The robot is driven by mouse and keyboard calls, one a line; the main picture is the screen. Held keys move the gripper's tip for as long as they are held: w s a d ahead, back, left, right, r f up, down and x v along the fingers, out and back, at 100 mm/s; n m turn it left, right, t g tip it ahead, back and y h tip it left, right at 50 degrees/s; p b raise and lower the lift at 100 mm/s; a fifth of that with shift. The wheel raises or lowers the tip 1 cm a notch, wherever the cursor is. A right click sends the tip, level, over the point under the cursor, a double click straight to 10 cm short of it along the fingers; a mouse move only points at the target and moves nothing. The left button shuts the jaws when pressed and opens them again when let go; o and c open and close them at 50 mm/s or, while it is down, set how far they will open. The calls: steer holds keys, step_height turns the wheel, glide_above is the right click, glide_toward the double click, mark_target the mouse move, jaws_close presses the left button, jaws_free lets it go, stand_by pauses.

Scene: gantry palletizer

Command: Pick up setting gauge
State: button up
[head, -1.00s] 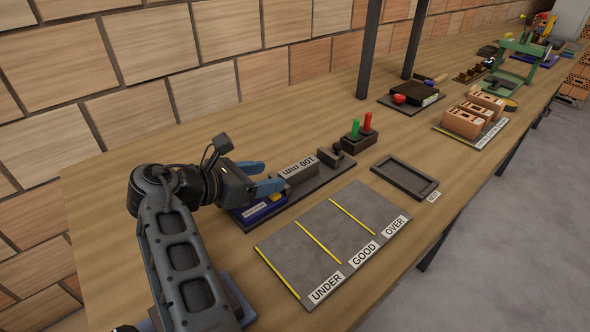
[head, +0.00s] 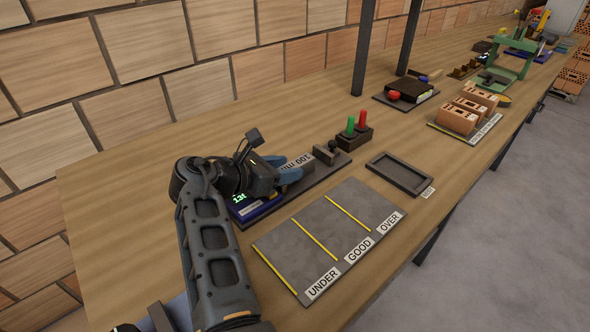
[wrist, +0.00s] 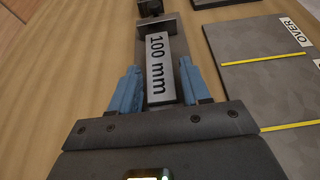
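The setting gauge is a grey block marked "100 mm" (head: 296,160), lying on a dark base plate (head: 318,178) along the bench. In the wrist view the gauge (wrist: 160,62) lies lengthwise between the two blue fingers of my gripper (wrist: 161,80). The fingers are apart, one on each side of the near part of the block. A narrow gap seems to show beside it, and I see no firm contact. In the head view my gripper (head: 284,168) is over the near end of the gauge and hides part of it.
A grey mat (head: 330,237) marked UNDER, GOOD and OVER lies in front. A dark shallow tray (head: 401,174) is to its right. A block with green and red pegs (head: 354,138) stands beyond the gauge. A blue device with a lit display (head: 240,203) is beside my gripper.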

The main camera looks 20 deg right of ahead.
jaws_close()
stand_by(0.3)
